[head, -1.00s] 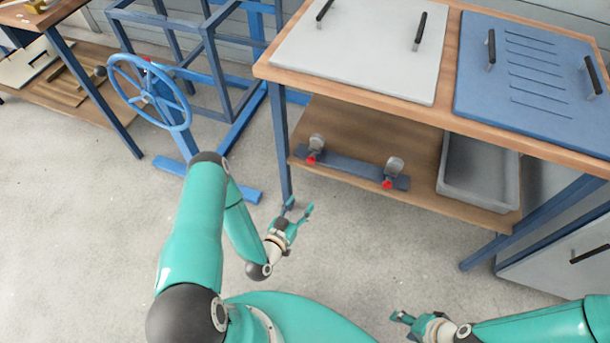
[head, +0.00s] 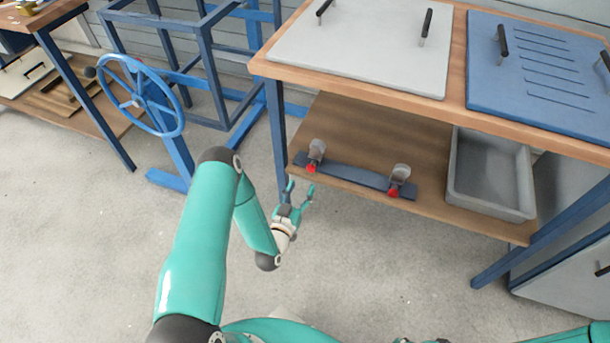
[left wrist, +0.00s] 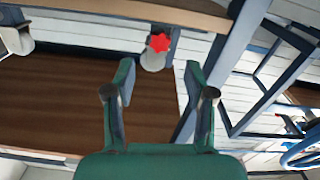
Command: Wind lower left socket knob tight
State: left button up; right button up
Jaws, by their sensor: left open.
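The lower left socket (head: 317,148) is a grey cup on a dark blue bar (head: 350,177) along the lower shelf's front edge. Its red knob (head: 311,168) faces the front. My left gripper (head: 299,190) is open and empty, just below and in front of this knob, apart from it. In the left wrist view the red star-shaped knob (left wrist: 159,42) and the grey socket (left wrist: 153,62) show beyond the open fingers (left wrist: 159,75), roughly between them. A second socket (head: 401,174) with a red knob (head: 392,192) is to the right. Only a sliver of my right gripper shows at the bottom edge.
The wooden shelf (head: 370,130) lies under a bench top with a pale panel (head: 365,45) and a blue panel (head: 540,75). A grey tray (head: 490,175) stands at the shelf's right. A blue bench leg (head: 277,140) and a blue handwheel (head: 140,95) are to the left.

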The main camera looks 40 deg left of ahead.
aim_at(310, 170)
pick_arm(q)
jog(key=b+x, duration=0.1)
jog(key=x, duration=0.5)
jog(key=shift+w+a, duration=0.15)
jog(key=shift+w, duration=0.15)
